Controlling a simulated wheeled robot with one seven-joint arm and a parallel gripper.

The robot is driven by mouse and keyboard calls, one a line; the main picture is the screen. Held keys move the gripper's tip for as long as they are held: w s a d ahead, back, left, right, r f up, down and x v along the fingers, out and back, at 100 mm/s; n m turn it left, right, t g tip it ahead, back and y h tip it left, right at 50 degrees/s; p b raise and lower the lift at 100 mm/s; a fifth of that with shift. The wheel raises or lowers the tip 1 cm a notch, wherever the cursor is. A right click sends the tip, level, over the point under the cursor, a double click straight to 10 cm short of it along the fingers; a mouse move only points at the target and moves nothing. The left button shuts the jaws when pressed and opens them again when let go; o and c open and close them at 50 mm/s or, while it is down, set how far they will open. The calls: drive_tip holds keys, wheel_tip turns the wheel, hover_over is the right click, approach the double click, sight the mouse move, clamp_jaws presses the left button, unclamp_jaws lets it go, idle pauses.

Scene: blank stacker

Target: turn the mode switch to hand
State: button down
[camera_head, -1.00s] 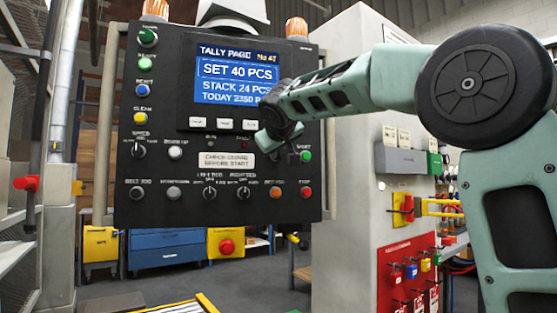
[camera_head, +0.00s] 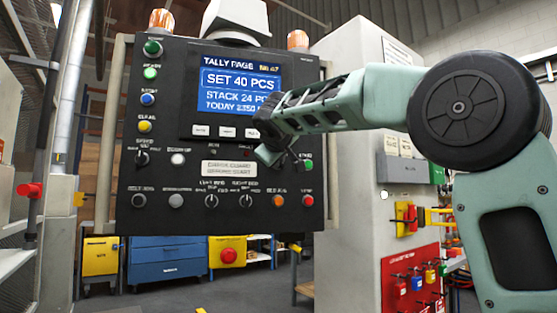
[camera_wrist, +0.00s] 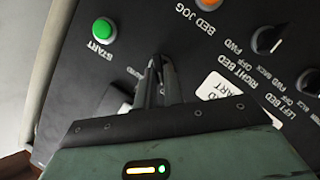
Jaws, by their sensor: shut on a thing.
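The black control panel (camera_head: 160,215) fills the middle of the head view. My gripper (camera_head: 293,161) is at its right side, beside the green START button (camera_head: 307,164). In the wrist view my gripper (camera_wrist: 161,64) reaches the panel face between START (camera_wrist: 103,30) and the bed switches. Its fingers are close together, shut on a small dark knob at the mode switch's place. The knob and most of its lettering are hidden by the fingers, so I cannot read its position.
The white guard label (camera_head: 229,168) is left of my gripper. LEFT BED (camera_head: 211,201) and RIGHT BED (camera_head: 246,201) switches, an orange button (camera_head: 278,200) and red STOP (camera_head: 307,201) sit below. The lit screen (camera_head: 240,84) is above. A pale cabinet (camera_head: 350,215) stands at right.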

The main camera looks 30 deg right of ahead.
drive_tip(key=c, duration=1.6)
unclamp_jaws()
drive_tip(key=shift+w+f, duration=0.1)
drive_tip(key=shift+o, duration=0.5)
drive_tip(key=shift+w+d+f, duration=0.1)
drive_tip(key=v, duration=1.7)
drive_tip(key=shift+s, duration=0.2)
